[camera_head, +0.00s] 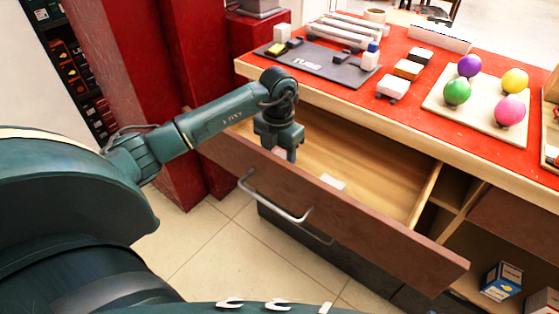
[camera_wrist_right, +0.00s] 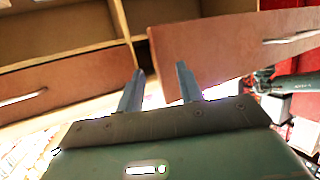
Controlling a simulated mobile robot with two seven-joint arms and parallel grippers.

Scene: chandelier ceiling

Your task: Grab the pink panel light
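A pink round ball-shaped light (camera_head: 509,110) sits on a pale board (camera_head: 480,118) on the red counter top, at the right of the head view. Purple, yellow and green balls share the board. My left gripper (camera_head: 284,153) points down at the left end of the open drawer, well left of the pink ball. I cannot tell whether its fingers are apart. My right gripper (camera_wrist_right: 158,82) shows only in the right wrist view; its two fingers are apart with nothing between them, facing the cabinet front. The pink ball is not visible in that view.
The open drawer (camera_head: 400,246) juts out from the counter and holds a small white item (camera_head: 333,182). A dark tray (camera_head: 322,64) and several small boxes (camera_head: 392,86) stand on the counter left of the board. A blue box (camera_head: 502,281) lies on the lower shelf.

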